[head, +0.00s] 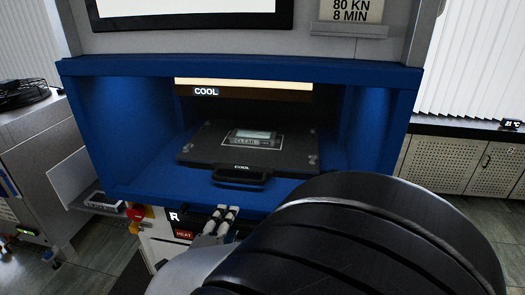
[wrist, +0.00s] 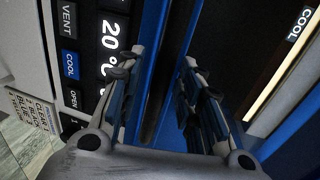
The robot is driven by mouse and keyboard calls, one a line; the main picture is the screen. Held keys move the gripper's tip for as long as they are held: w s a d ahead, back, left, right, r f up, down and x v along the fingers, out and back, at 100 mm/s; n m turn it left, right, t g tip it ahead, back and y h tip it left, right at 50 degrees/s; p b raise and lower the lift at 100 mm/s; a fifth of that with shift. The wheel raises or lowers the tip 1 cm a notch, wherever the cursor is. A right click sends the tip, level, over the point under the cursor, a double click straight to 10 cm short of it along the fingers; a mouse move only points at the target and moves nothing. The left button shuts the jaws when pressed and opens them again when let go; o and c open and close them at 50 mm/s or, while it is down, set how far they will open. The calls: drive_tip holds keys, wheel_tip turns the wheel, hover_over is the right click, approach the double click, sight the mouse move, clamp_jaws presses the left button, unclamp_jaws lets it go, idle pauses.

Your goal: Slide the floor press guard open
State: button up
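The floor press (head: 245,68) has a blue housing with an open-looking bay; a dark plate with a front handle (head: 240,174) lies inside. I cannot clearly pick out a separate guard panel, and any clear pane is not visible. My gripper (head: 225,212) is in front of the housing's lower edge, below the plate handle. In the wrist view my gripper (wrist: 162,62) has its fingers spread. Behind the gap between them runs a dark strip (wrist: 155,85) with blue edges. I see nothing held, and contact with the strip cannot be told.
A control panel with VENT, COOL and OPEN labels (wrist: 69,62) lies left in the wrist view. A red knob (head: 136,213) is left of my gripper. A grey bench (head: 38,150) stands at left and perforated cabinets (head: 455,163) at right. My arm hides the lower right.

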drive_tip(key=shift+w, duration=0.15)
clamp_jaws()
idle(0.4)
idle(0.4)
